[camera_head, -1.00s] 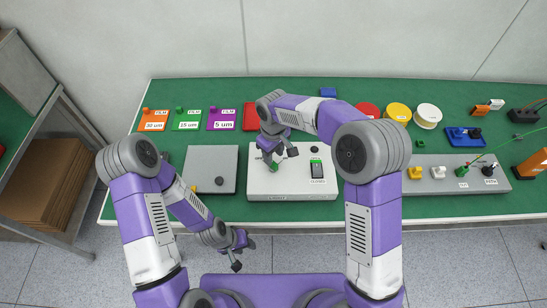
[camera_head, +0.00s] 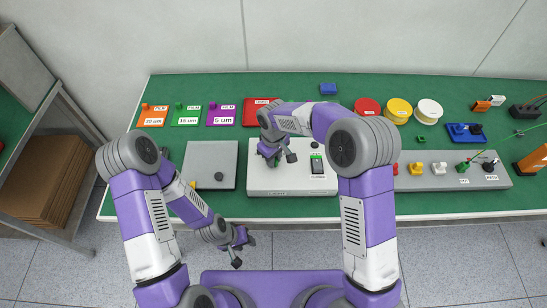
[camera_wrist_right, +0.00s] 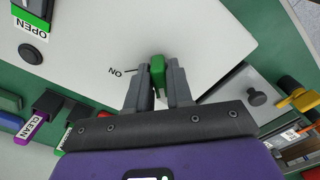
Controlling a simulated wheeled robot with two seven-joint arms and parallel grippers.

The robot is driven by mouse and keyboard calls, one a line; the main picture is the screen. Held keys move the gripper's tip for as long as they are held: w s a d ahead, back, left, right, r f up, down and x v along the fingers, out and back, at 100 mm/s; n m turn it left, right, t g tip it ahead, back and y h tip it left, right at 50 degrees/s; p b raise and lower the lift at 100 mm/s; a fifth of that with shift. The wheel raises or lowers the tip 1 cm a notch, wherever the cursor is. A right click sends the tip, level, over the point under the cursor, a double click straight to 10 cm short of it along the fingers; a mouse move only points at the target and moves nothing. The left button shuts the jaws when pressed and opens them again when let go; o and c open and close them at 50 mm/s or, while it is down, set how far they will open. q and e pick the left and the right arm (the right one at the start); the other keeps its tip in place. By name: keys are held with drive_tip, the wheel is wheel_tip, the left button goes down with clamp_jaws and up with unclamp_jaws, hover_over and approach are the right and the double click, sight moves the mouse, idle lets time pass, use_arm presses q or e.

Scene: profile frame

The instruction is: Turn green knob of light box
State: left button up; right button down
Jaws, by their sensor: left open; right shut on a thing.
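The white light box (camera_head: 290,182) stands on the green table near its front edge. Its green knob (camera_wrist_right: 157,72) is between the two fingers of my right gripper (camera_wrist_right: 158,85) in the right wrist view, beside an "ON" mark on the white top. My right gripper (camera_head: 279,155) is shut on the knob at the left part of the box in the head view, where the arm and fingers largely hide the knob. My left gripper (camera_head: 242,251) is open and empty, low in front of the table.
A grey box with a dark knob (camera_head: 218,176) stands left of the light box. A black-and-green switch (camera_head: 316,164) is on the light box's right part. A red plate (camera_head: 262,105) lies behind it. A long grey strip (camera_head: 440,182) with coloured knobs is at right.

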drive_tip(key=shift+m, duration=0.3)
drive_tip(key=m, duration=0.3)
drive_tip(key=shift+a, duration=0.1)
drive_tip(key=m, duration=0.9)
drive_tip(key=shift+a+r+m, duration=0.1)
drive_tip(key=shift+a+m, duration=0.05)
drive_tip(key=shift+m, duration=0.15)
drive_tip(key=m+p, duration=0.1)
drive_tip(key=m, duration=0.3)
drive_tip(key=shift+m, duration=0.3)
drive_tip(key=c, duration=1.1)
unclamp_jaws()
